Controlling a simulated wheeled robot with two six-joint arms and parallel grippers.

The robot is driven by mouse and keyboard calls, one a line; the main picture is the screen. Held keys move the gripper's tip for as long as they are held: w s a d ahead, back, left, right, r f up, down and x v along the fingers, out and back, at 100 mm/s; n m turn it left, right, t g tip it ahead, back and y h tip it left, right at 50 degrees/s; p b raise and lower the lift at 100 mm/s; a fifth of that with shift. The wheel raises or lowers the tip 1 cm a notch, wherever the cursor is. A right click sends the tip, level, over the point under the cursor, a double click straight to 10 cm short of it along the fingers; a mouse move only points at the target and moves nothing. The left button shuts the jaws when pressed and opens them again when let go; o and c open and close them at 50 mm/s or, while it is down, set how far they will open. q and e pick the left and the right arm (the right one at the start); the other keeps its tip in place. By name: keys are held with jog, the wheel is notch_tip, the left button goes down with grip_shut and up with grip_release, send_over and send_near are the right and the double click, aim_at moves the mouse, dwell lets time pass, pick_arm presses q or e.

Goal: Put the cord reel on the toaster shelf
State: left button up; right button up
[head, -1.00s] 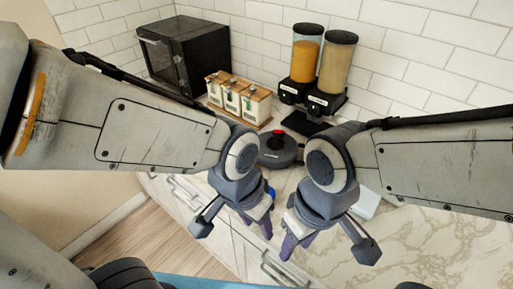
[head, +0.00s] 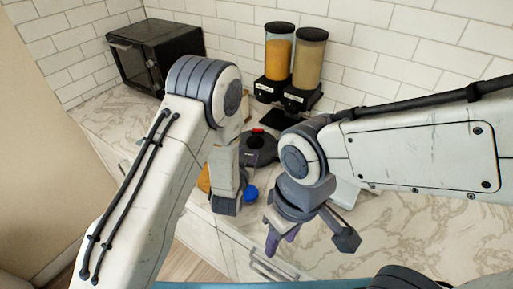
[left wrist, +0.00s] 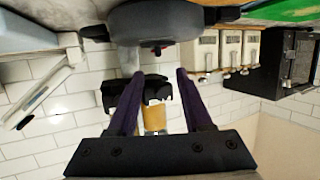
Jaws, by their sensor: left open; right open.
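The cord reel seems to be the dark round body with a red knob (head: 258,148) on the counter, between my arms in the head view. In the left wrist view, which is upside down, a dark round body (left wrist: 165,20) at the top looks like the same thing. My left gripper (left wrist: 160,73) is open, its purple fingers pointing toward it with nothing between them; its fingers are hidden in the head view. My right gripper (head: 274,238) is open and empty, pointing down near the counter's front edge. A black toaster oven (head: 155,52) stands at the back left; no separate shelf is clear.
Two food dispensers (head: 293,65) stand behind the reel. Canisters (left wrist: 228,48) stand between the toaster oven and the reel. A blue round item (head: 250,194) and an orange one (head: 204,179) sit near the front edge. The marble counter (head: 400,235) is clear at right.

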aim_at(256, 136)
pick_arm(q)
jog(key=p+x, duration=0.1)
jog(key=x, duration=0.3)
jog(key=shift+w, duration=0.1)
jog(key=shift+w+d+p, duration=0.25)
jog(key=shift+w+p, duration=0.35)
jog(key=p+x, duration=0.1)
jog(key=x, duration=0.2)
jog(key=shift+d+p, duration=0.1)
jog(key=shift+p, duration=0.3)
jog(key=shift+w+f, duration=0.25)
jog(key=shift+w, duration=0.3)
grip_shut()
jog(key=shift+d, duration=0.1)
jog(key=shift+w+r, duration=0.1)
jog(key=shift+r, duration=0.15)
